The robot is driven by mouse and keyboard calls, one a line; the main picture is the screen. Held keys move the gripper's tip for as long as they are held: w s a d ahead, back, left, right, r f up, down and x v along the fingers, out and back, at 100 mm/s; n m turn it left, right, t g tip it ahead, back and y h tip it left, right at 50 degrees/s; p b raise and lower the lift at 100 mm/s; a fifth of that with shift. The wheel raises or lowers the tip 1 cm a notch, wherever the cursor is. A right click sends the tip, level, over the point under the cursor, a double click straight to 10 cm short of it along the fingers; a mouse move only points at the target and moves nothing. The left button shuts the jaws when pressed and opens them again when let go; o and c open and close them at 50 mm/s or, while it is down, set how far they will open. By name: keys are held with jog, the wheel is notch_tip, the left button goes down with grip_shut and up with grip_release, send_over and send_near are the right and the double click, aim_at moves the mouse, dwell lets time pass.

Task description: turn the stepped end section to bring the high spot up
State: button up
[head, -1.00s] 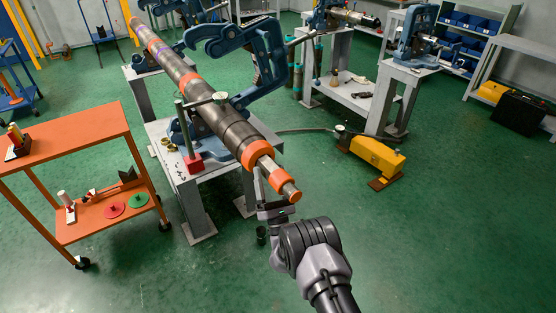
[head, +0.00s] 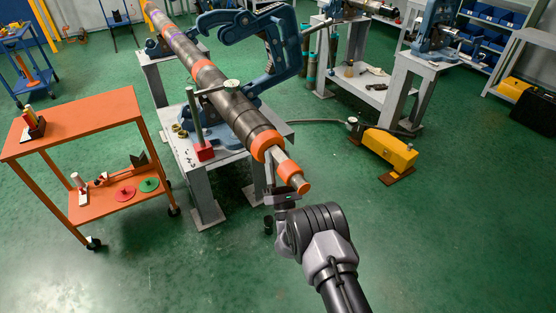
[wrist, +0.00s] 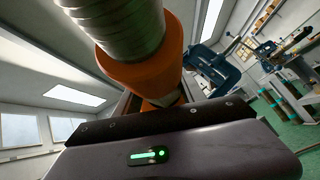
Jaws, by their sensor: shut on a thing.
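A long dark pipe (head: 215,88) lies clamped in the blue vises, sloping toward me. Its stepped end section (head: 284,165) is bare metal between two orange bands and sticks out past the bench. My gripper (head: 281,189) comes from below and is shut on this end section; its fingertips are partly hidden by the pipe. In the wrist view a ridged grey pipe part (wrist: 118,28) and an orange band (wrist: 143,72) stand just above my gripper's dark body. A dial gauge (head: 231,85) on a post with a red base (head: 205,150) is over the pipe. Its reading is too small to tell.
An orange cart (head: 80,125) with small tools and red and green discs stands at left. A yellow pedal unit (head: 388,150) with a hose is on the floor at right. Another vise bench (head: 410,72) stands behind. The green floor around my arm is clear.

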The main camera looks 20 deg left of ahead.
jog(key=shift+n, duration=0.4)
jog(key=n+g+y, duration=0.2)
jog(key=n+y, duration=0.1)
jog(key=n, duration=0.1)
jog(key=n+g+y, duration=0.3)
jog(key=n, duration=0.1)
jog(key=n+g+y, duration=0.3)
jog(key=n, duration=0.1)
jog(key=shift+w+d+n, duration=0.1)
jog(key=shift+w+n, duration=0.05)
jog(key=shift+n, duration=0.15)
jog(key=n+g+y, duration=0.1)
jog(key=n+g, duration=0.4)
jog(key=n, duration=0.1)
jog(key=n+g, duration=0.6)
jog(key=shift+r+n+y, duration=0.1)
jog(key=shift+n+y, duration=0.2)
jog(key=shift+y, duration=0.1)
jog(key=shift+n+g, duration=0.3)
jog(key=o, duration=1.4)
jog(key=shift+c, duration=0.2)
